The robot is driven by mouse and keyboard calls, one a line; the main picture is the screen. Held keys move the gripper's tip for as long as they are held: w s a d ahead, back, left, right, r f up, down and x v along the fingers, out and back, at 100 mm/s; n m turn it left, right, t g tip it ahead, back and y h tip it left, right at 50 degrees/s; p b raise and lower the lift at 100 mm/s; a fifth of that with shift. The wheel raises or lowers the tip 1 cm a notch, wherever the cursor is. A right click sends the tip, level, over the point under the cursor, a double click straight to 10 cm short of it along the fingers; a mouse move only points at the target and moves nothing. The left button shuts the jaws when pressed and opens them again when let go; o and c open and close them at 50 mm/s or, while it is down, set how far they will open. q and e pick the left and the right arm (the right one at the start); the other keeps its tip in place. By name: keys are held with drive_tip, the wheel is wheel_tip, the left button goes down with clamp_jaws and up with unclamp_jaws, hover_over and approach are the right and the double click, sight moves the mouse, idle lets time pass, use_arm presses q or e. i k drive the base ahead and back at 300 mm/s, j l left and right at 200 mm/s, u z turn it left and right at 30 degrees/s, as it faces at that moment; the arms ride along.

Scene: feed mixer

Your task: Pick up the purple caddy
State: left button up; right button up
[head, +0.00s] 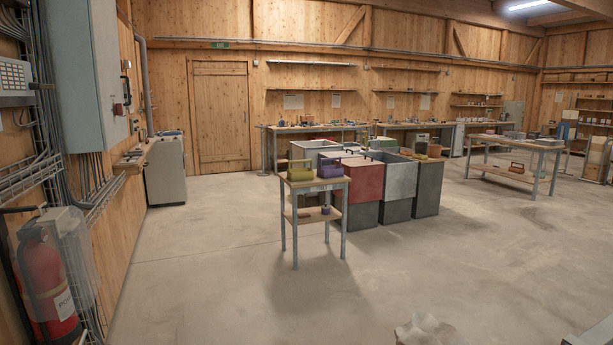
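The purple caddy (331,169) stands on the top of a small work table (318,184) near the middle of the head view, some way off across the floor. It is upright, with a handle on top. An olive-green caddy (300,173) stands beside it on the left on the same table top. Neither of my grippers shows in the head view, so nothing is seen touching the purple caddy.
Red and grey bins (400,180) stand right behind the table. Small items lie on its lower shelf (310,214). A fire extinguisher (47,280) is at the near left wall. A pale crumpled thing (425,329) lies at the bottom edge. The concrete floor (230,260) before the table is clear.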

sight(330, 167)
drive_tip(key=i+j+u, duration=0.3)
drive_tip(key=i, duration=0.4)
drive_tip(key=i+j+u, duration=0.3)
drive_tip(key=i, duration=0.4)
drive_tip(key=i+u, duration=0.3)
drive_tip(key=i, duration=0.45)
drive_tip(key=i+z, duration=0.35)
drive_tip(key=i, duration=0.25)
drive_tip(key=i+z, duration=0.4)
drive_tip(key=i, duration=0.25)
drive_tip(key=i+j+z, duration=0.35)
drive_tip(key=i, duration=0.2)
drive_tip(key=i+l+z, duration=0.1)
drive_tip(key=i, duration=0.6)
drive_tip(key=i+l+z, duration=0.1)
drive_tip(key=i+l, duration=0.15)
drive_tip(key=i, duration=0.5)
drive_tip(key=i+l+z, duration=0.1)
drive_tip(key=i, duration=0.6)
